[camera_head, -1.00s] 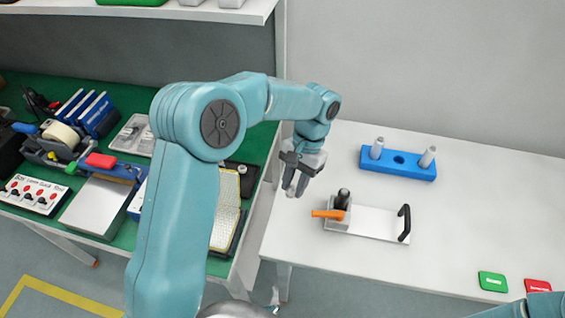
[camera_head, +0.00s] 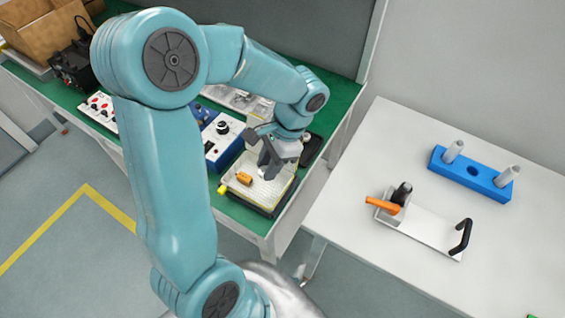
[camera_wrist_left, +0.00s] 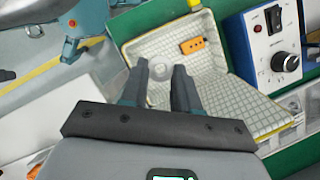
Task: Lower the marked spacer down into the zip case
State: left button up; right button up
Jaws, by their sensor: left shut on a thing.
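The zip case (camera_head: 262,195) lies open on the green bench, with a pale quilted grid lining. It also shows in the left wrist view (camera_wrist_left: 232,92). My left gripper (camera_head: 267,171) points down over the case and is shut. Between its fingertips in the left wrist view (camera_wrist_left: 160,84) is a small pale round spacer (camera_wrist_left: 159,69), partly hidden by the fingers. Any mark on it is too small to see. An orange block (camera_wrist_left: 192,46) lies in the case, beside the spacer as seen from the wrist. I cannot tell whether the spacer touches the lining. My right gripper is not in view.
A blue-and-white knob box (camera_head: 222,138) stands close to the left of the case. The white table (camera_head: 345,235) at right holds a blue block (camera_head: 470,174) with pegs and a toggle-clamp fixture (camera_head: 425,225). A gap separates bench and table.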

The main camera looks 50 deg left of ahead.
pick_arm(q)
jog(key=shift+f+b, duration=3.9)
jog(key=shift+f, duration=0.7)
jog(key=o, duration=1.1)
jog(key=p+v, duration=0.3)
jog(key=v, duration=1.3)
jog(key=shift+w+r, duration=0.15)
jog(key=shift+w, duration=0.05)
